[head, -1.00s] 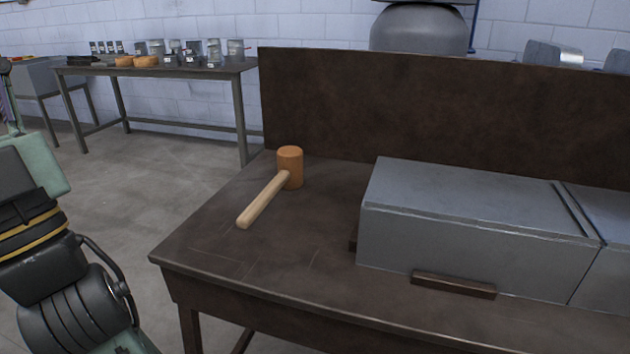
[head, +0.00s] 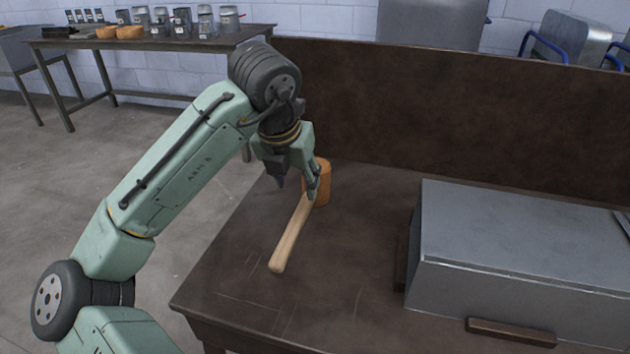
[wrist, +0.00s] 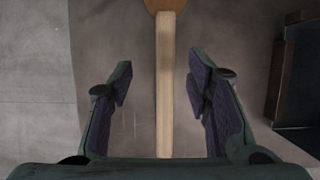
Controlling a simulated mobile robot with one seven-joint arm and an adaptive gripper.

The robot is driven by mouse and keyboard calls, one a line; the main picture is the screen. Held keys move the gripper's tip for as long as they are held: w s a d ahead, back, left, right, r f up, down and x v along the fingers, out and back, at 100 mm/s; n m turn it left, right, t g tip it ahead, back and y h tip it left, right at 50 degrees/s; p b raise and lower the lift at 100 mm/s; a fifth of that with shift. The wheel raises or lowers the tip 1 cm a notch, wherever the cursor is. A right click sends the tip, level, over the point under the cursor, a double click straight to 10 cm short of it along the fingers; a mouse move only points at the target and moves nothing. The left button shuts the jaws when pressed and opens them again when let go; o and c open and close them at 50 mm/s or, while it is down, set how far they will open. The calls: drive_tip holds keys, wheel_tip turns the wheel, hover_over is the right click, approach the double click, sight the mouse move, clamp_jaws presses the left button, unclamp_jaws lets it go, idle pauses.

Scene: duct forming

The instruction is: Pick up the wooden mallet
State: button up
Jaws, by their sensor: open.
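The wooden mallet lies on the dark brown bench, its pale handle (head: 291,240) pointing toward the front and its orange-brown head (head: 322,183) toward the back panel. My gripper (head: 298,190) is at the end of the green arm, by the mallet's head end, and hides part of the mallet there. In the wrist view my gripper (wrist: 160,80) is open, with one finger on each side of the handle (wrist: 165,85) and gaps on both sides. The mallet's head (wrist: 166,5) is cut off at the top of that view.
A grey sheet-metal duct (head: 520,245) lies on the bench (head: 350,300) to the right, with dark wooden blocks (head: 510,332) against it. A brown panel (head: 420,125) stands along the bench's back. A far table (head: 170,43) holds several metal cans.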

sight(306, 200)
drive_tip(key=x, duration=0.4)
drive_tip(key=shift+w+d+f, duration=0.1)
drive_tip(key=shift+w+f, duration=0.05)
drive_tip(key=shift+f, duration=0.05)
drive_tip(key=p+x, duration=0.1)
drive_tip(key=x, duration=0.1)
drive_tip(key=d+x, duration=0.1)
drive_tip(key=x, duration=0.1)
drive_tip(key=shift+w+p, duration=0.2)
drive_tip(key=shift+p, duration=0.2)
drive_tip(key=shift+w+f, duration=0.2)
drive_tip(key=shift+f, duration=0.25)
drive_tip(key=shift+f, duration=0.25)
drive_tip(key=shift+c, duration=0.4)
clamp_jaws()
